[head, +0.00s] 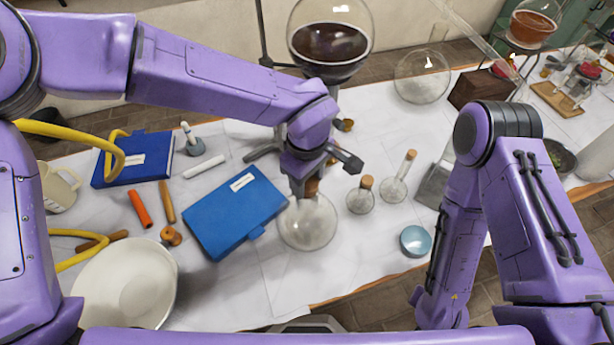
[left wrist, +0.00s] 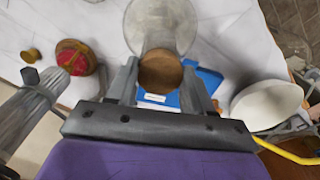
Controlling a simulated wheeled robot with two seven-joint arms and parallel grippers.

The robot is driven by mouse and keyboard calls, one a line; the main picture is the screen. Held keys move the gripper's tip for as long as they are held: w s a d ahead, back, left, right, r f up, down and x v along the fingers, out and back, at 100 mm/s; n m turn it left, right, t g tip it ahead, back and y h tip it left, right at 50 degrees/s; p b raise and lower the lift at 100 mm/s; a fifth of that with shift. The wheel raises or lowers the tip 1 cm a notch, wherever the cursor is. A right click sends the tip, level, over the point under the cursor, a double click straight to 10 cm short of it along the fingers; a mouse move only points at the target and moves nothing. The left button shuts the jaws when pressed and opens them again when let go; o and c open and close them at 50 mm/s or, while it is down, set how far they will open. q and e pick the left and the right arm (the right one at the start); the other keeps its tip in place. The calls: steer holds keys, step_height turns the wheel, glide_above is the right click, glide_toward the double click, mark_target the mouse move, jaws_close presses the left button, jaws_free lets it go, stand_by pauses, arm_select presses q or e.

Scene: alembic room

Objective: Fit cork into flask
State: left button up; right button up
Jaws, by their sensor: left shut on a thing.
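My left gripper (head: 311,180) is shut on a brown cork (head: 312,187). It holds the cork at the mouth of a clear round flask (head: 307,224) on the table. In the left wrist view the cork (left wrist: 161,72) sits between the two fingers, and the flask (left wrist: 160,22) shows just beyond it. The cork hides the flask's mouth, so I cannot tell whether it is inside the neck or only over it. My right arm stands at the right of the head view; its gripper is out of sight.
Two small corked flasks (head: 360,199) (head: 394,189) stand just right of the flask. A blue book (head: 235,212) lies to its left and a white bowl (head: 125,283) at front left. A light-blue dish (head: 415,241) is at right. A stand holds a big dark-filled flask (head: 330,42) behind.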

mark_target(308, 183)
arm_select(q)
steer(key=shift+f+p, duration=0.15)
steer(key=shift+p, duration=0.2)
steer(key=shift+f, duration=0.25)
stand_by(1.0)
steer(key=o, duration=1.4)
steer(key=shift+r+p, duration=1.4)
steer(key=shift+p, duration=0.15)
steer(key=shift+r+p, duration=0.5)
steer(key=shift+r, duration=1.65)
